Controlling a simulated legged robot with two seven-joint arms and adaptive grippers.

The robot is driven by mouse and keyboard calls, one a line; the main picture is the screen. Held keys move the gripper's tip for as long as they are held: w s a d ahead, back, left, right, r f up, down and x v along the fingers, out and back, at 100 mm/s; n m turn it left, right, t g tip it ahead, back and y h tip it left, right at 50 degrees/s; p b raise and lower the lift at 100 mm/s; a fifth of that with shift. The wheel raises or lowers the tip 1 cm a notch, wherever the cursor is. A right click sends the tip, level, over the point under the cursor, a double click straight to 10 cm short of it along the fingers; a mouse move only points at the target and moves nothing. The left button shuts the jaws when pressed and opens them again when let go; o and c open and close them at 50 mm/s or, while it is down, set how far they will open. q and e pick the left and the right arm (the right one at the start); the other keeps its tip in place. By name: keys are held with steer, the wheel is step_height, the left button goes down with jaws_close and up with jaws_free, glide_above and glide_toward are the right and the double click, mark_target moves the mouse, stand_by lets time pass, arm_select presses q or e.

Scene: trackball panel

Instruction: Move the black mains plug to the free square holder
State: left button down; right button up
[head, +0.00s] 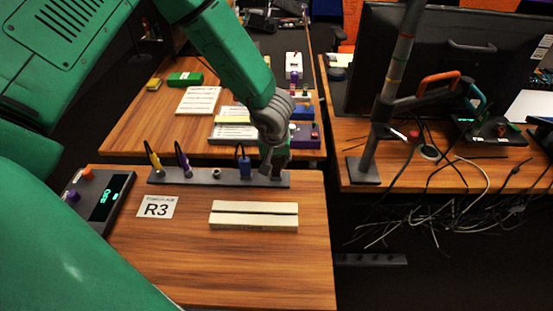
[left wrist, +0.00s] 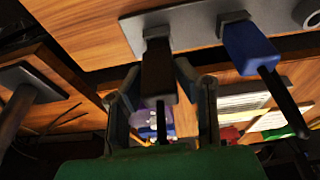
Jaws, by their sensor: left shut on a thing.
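The black mains plug (left wrist: 158,70) is between the fingers of my left gripper (head: 270,164) in the left wrist view. The gripper is shut on it at the right end of the grey holder strip (head: 208,179). In the left wrist view the plug's end meets a square grey holder (left wrist: 155,27); I cannot tell how deep it sits. In the head view the gripper mostly hides the plug. A blue plug (head: 245,168) stands in the holder beside it, also seen in the left wrist view (left wrist: 250,48). My right gripper is not in view.
A pale slotted block (head: 253,215), an R3 label (head: 157,207) and a dark display box (head: 98,197) lie on the table.

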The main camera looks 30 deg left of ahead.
arm_select(q)
steer(key=shift+f+b, duration=0.35)
steer(key=shift+f, duration=0.55)
steer(key=c, duration=1.2)
jaws_free()
steer(key=shift+o, duration=0.2)
steer(key=shift+r, duration=0.3)
steer(key=v, duration=1.1)
steer(key=shift+r, duration=0.15)
